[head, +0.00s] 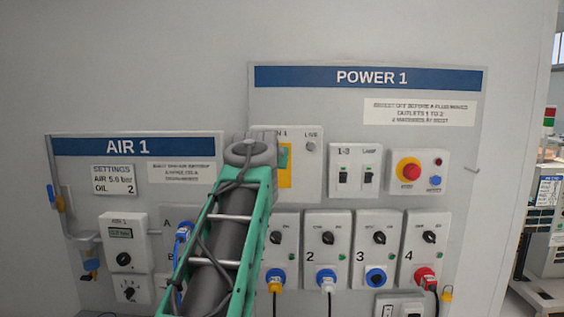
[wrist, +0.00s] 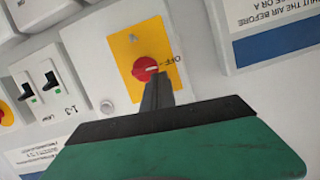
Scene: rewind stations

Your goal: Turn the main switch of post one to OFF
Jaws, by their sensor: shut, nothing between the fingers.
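The main switch is a red knob (wrist: 145,68) on a yellow plate (wrist: 128,52) in the wrist view. A pale mark on the knob points right, toward OFF lettering beside it. My gripper (wrist: 156,84) is shut and empty, its dark fingertips at the knob's lower right edge. I cannot tell whether they touch it. In the head view the yellow plate (head: 285,179) shows on the POWER 1 board, right of my gripper (head: 262,150). My arm covers part of the switch box, and the knob is hidden there.
Right of the switch are a 1-3/lamp breaker box (head: 355,170) and a red emergency button (head: 409,171). Several socket boxes sit below, with plugs in some. The AIR 1 panel (head: 80,170) is at left.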

